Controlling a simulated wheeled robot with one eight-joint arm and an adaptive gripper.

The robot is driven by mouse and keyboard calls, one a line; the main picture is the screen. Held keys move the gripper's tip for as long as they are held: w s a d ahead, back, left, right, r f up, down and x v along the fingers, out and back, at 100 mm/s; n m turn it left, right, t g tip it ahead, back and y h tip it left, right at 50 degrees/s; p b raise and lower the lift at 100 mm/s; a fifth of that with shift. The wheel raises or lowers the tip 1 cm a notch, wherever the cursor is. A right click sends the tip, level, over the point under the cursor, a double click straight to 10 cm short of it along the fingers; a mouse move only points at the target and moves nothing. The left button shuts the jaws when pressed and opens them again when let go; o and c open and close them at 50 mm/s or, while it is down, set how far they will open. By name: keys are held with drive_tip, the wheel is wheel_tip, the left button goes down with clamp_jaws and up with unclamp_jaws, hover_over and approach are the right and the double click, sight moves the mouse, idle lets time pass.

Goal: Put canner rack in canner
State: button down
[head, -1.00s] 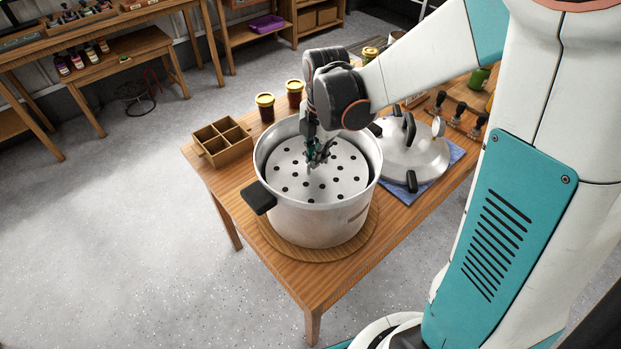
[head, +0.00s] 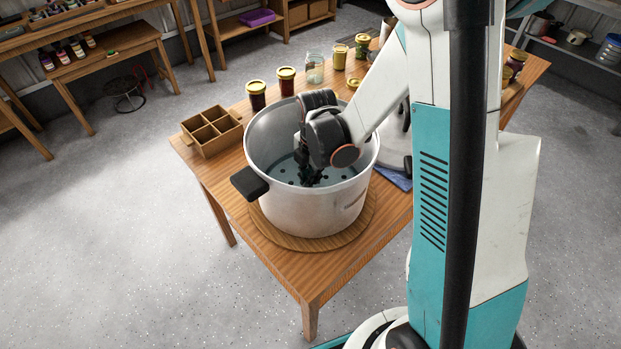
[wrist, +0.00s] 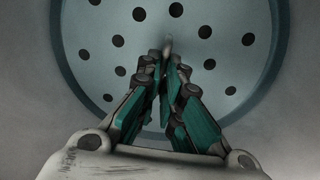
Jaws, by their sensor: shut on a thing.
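The canner (head: 306,208) is a large silver pot with black side handles, standing on a round wooden board on the table. The canner rack (head: 281,171), a round metal plate with dark holes, is down inside the canner, low within its walls. It also shows in the wrist view (wrist: 215,70), looking level. My gripper (head: 309,180) reaches down into the canner over the middle of the rack. In the wrist view my gripper (wrist: 168,62) is shut on a small upright handle at the rack's centre. Whether the rack touches the canner's bottom is hidden.
A wooden divided box (head: 211,131) stands left of the canner. Dark jars with yellow lids (head: 286,81) and a clear jar (head: 315,68) stand behind it.

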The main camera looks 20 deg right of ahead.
drive_tip(key=c, duration=1.8)
unclamp_jaws()
drive_tip(key=shift+o, duration=0.2)
drive_tip(key=shift+r, duration=0.1)
drive_tip(key=s+r+m+t+p, duration=0.1)
drive_tip(key=s+r+m+p, duration=0.3)
drive_tip(key=r, duration=0.7)
drive_tip(key=s+r+m+t, duration=0.1)
drive_tip(key=s+r+m, duration=0.3)
drive_tip(key=r, duration=0.6)
drive_tip(key=s+r+m+t, duration=0.4)
drive_tip(key=s+m, duration=0.4)
drive_tip(key=m, duration=0.6)
drive_tip(key=shift+d+r+m, duration=0.2)
drive_tip(key=shift+r+m, duration=0.1)
drive_tip(key=shift+r, duration=0.5)
drive_tip(key=shift+s, duration=0.1)
